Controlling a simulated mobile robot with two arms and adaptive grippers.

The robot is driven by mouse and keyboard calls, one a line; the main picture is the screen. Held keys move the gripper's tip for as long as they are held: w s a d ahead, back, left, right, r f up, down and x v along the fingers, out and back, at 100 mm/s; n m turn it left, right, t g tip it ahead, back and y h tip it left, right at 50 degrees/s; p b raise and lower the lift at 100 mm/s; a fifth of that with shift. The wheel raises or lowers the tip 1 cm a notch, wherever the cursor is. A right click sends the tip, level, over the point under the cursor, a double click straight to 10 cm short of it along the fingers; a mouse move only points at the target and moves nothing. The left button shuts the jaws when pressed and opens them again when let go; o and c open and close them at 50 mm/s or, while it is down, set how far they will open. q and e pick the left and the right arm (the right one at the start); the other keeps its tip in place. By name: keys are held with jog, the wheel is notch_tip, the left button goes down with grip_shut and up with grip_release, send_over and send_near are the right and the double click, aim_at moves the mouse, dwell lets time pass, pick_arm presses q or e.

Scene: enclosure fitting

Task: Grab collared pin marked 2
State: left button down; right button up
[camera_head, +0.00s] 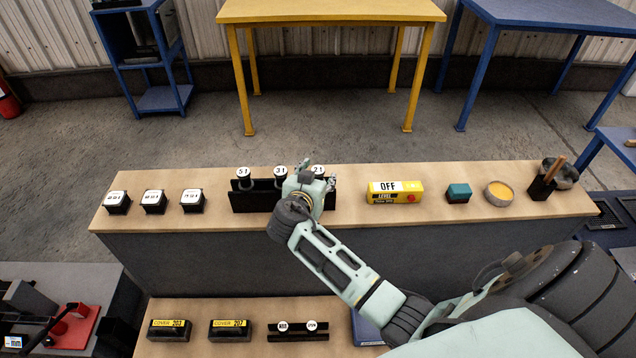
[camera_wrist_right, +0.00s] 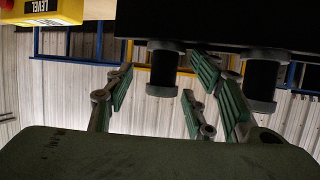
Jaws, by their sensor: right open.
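Three collared pins with round white tops stand in a black rack (camera_head: 252,197) on the bench. The right-hand one, pin 2 (camera_head: 318,170), is partly hidden by my right gripper (camera_head: 318,182). Pin 3 (camera_head: 280,173) is in the middle, and the left one (camera_head: 243,174) appears marked 5. In the upside-down wrist view, my right gripper (camera_wrist_right: 163,95) is open. Pin 2 (camera_wrist_right: 164,68) shows between its spread fingers, with pin 3 (camera_wrist_right: 262,78) outside them to the right. Contact with pin 2 cannot be told. My left gripper is not in view.
Several white-topped black blocks (camera_head: 153,201) stand to the left. Covers (camera_head: 231,330) lie on a lower front surface.

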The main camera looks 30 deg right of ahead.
grip_shut()
dwell(0.5)
dwell(0.3)
